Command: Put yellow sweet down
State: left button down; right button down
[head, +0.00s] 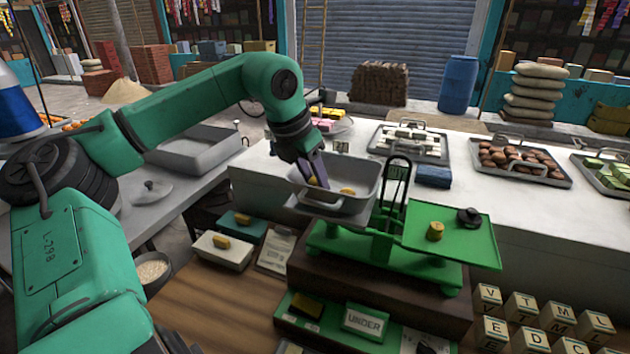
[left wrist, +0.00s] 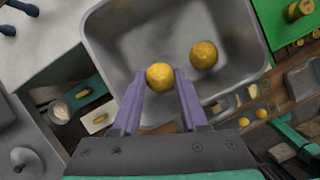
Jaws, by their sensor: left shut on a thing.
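My left gripper (head: 316,177) reaches down into the grey metal pan (head: 356,203) on the left side of the green balance scale (head: 385,238). It is shut on a round yellow sweet, which shows between its purple fingertips in the left wrist view (left wrist: 160,77). A second yellow sweet (left wrist: 203,55) lies in the pan, beside and apart from the held one; in the head view it shows near the pan's middle (head: 347,191). I cannot tell whether the held sweet touches the pan floor. My right gripper is not in view.
The scale's right plate (head: 470,243) holds a brass weight (head: 435,231) and a dark weight (head: 469,217). The scale stands on a brown block. Behind it, a white counter carries trays of sweets (head: 521,163). Letter cubes (head: 540,318) sit at the lower right.

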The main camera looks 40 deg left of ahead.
pick_arm(q)
jog(key=shift+s+f, duration=0.2)
jog(key=shift+f, duration=0.3)
jog(key=shift+a+f, duration=0.1)
jog(key=shift+w+f, duration=0.1)
jog(key=c, duration=0.7)
grip_release()
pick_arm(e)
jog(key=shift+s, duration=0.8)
pick_arm(q)
jog(key=shift+r, duration=0.35)
jog(key=b+v, duration=0.2)
jog(key=v, duration=0.9)
jog(key=shift+s+r, duration=0.25)
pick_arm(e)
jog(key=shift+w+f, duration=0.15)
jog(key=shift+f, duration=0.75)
